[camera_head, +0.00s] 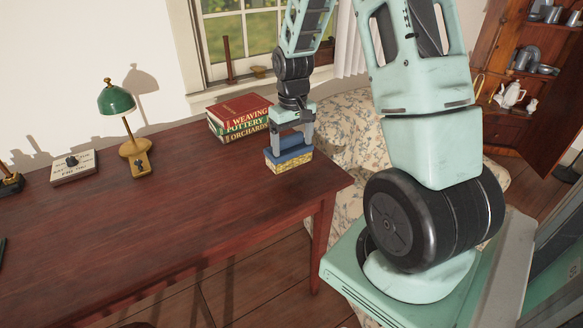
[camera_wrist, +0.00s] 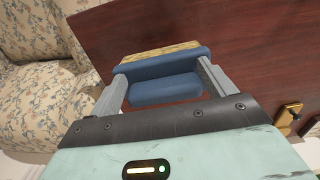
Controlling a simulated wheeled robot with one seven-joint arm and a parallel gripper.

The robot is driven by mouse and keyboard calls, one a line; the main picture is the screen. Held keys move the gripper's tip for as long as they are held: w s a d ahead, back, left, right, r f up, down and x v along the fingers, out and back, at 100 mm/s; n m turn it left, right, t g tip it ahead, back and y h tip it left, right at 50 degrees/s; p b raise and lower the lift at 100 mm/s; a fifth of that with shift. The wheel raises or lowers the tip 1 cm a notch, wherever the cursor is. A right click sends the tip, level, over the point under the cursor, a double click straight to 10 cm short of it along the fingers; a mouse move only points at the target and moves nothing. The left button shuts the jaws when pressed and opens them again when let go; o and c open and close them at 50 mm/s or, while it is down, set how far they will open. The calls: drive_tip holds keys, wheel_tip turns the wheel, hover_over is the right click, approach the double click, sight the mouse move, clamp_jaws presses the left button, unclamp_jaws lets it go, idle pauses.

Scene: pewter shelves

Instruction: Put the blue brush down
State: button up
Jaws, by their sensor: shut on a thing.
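The blue brush (camera_head: 289,157) has a blue handle and back with pale yellow bristles facing down. It is over the right end of the dark red-brown desk (camera_head: 190,190), close to the desktop; I cannot tell for sure whether the bristles touch it. My gripper (camera_head: 292,138) points down and is shut on the brush's handle. In the wrist view the blue brush (camera_wrist: 165,88) sits between the two grey fingers of my gripper (camera_wrist: 165,90), with a strip of bristles showing beyond its back.
Stacked books (camera_head: 240,118) stand just left of the brush. The desk's middle and front are clear. A floral sofa (camera_head: 350,130) is beyond the desk's right end.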

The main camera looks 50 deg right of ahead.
sight(293, 166)
drive_tip(key=shift+f, duration=3)
drive_tip(key=shift+f, duration=0.1)
drive_tip(key=o, duration=0.9)
wheel_tip(293, 166, up, 12)
drive_tip(key=shift+r, duration=0.1)
drive_tip(key=shift+a, duration=0.15)
drive_tip(key=s+a+r+n, duration=0.2)
drive_tip(key=a, duration=0.8)
drive_tip(key=s+a+r+n, duration=0.1)
drive_tip(key=a+n, duration=0.2)
drive_tip(key=a, duration=0.8)
drive_tip(key=s+a+n, duration=0.1)
drive_tip(key=s+a, duration=0.3)
drive_tip(key=s, duration=0.1)
drive_tip(key=s+a+n, duration=0.2)
drive_tip(key=s+a, duration=0.3)
drive_tip(key=s, duration=0.1)
drive_tip(key=s+a+r+n, duration=0.1)
drive_tip(key=s+a+n, duration=0.1)
drive_tip(key=s+a, duration=0.3)
drive_tip(key=shift+s+y, duration=0.3)
drive_tip(key=shift+s, duration=0.45)
